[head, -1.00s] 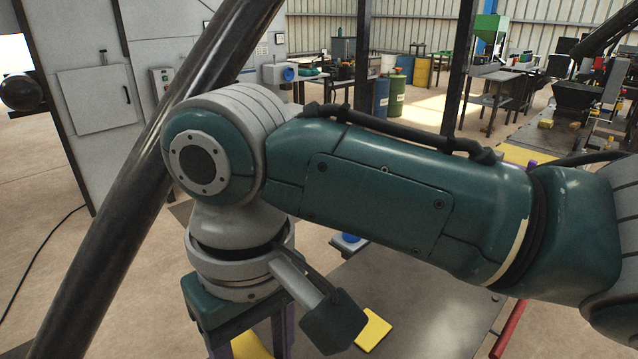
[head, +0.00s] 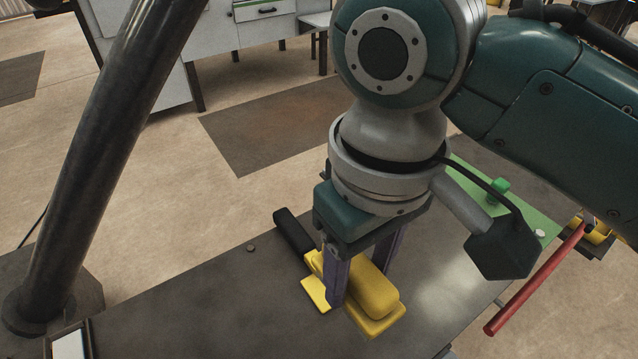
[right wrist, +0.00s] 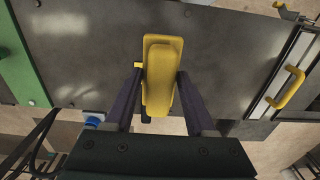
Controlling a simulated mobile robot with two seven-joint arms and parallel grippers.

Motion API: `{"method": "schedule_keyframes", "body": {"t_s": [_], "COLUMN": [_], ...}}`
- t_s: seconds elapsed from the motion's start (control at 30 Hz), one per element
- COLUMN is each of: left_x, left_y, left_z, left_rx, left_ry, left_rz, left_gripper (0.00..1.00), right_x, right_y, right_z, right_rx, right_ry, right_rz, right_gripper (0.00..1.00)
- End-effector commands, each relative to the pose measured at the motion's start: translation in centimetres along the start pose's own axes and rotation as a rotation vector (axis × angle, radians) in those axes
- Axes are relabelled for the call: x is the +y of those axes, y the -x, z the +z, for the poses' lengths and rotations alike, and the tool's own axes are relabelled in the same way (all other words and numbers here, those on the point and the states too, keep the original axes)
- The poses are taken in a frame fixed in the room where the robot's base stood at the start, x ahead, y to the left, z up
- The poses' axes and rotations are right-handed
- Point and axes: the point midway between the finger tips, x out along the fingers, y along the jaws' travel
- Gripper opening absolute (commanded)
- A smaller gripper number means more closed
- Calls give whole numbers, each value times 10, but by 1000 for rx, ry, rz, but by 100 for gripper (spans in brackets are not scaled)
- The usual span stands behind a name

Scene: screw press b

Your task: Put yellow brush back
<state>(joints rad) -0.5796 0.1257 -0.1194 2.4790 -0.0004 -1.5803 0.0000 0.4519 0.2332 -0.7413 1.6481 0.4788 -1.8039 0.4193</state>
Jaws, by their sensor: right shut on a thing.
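The yellow brush (head: 374,298) has a yellow block-like body, and a black handle (head: 293,234) shows at its far left end. My right gripper (head: 356,280) points down with its purple fingers on either side of the yellow body, shut on it. The brush also shows between the fingers in the right wrist view (right wrist: 162,72). It is over the dark table top (head: 205,318); I cannot tell whether it touches it. A flat yellow piece (head: 316,294) shows beside the near finger; whether it belongs to the brush is unclear. My left gripper is not in view.
A thick dark slanted post (head: 110,150) stands at left. A green panel with a green knob (head: 499,187) lies behind the table's right part. A red bar (head: 535,280) sticks out at right. A yellow handle (right wrist: 286,88) shows in the wrist view. The table's left part is mostly bare.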

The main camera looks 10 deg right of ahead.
Motion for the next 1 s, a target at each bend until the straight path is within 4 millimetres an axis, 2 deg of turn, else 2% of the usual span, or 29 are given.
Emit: {"method": "schedule_keyframes", "body": {"t_s": [0.03, 0.13, 0.37, 0.53, 0.63, 1.0], "left_x": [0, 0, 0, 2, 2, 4], "left_y": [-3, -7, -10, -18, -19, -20], "left_z": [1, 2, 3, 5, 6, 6], "left_rx": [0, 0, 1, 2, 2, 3], "left_ry": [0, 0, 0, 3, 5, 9], "left_rz": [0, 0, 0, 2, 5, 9], "left_gripper": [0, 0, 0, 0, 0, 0], "right_x": [0, 0, 0, 0, 0, 1], "right_y": [-16, -39, -62, -88, -95, -99], "right_z": [2, 2, 1, 2, 2, 2], "right_rx": [-4, -4, 0, -1, 1, 1], "right_ry": [-1, 0, 0, 1, 1, 0], "right_rz": [2, 1, 1, 1, 0, 1], "right_gripper": [0, 0, 0, 0, 0, 0]}}
